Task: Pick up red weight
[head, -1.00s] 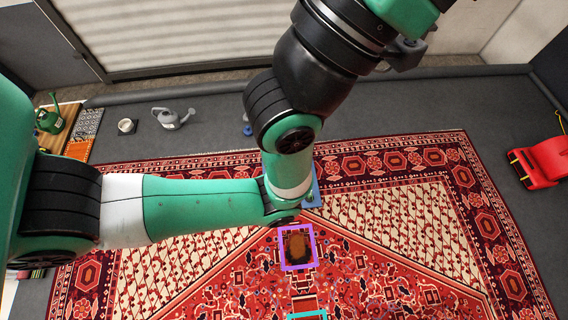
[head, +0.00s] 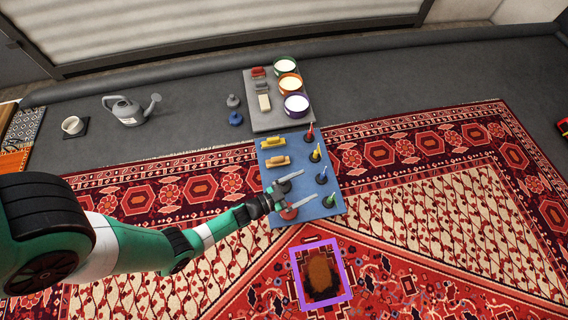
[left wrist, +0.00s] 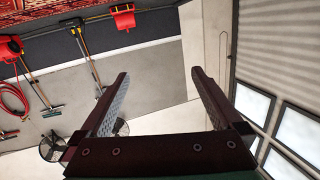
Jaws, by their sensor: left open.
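The red weight (head: 288,213) is a small, low red shape on the blue mat (head: 335,208), near its front left corner. It is partly covered by my left gripper (head: 308,186) in the head view. That gripper is open, its two grey fingers spread and pointing right over the mat. The fingers look empty, and I cannot tell how high they are above the weight. The left wrist view also shows the open, empty jaws (left wrist: 160,78), facing a wall and hanging tools; the red weight is not visible there. My right gripper is not in view.
A dark weight (head: 282,187) sits just behind the red one. A grey tray (head: 262,124) with tubs stands behind. A purple frame (head: 296,277) lies on the patterned rug in front.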

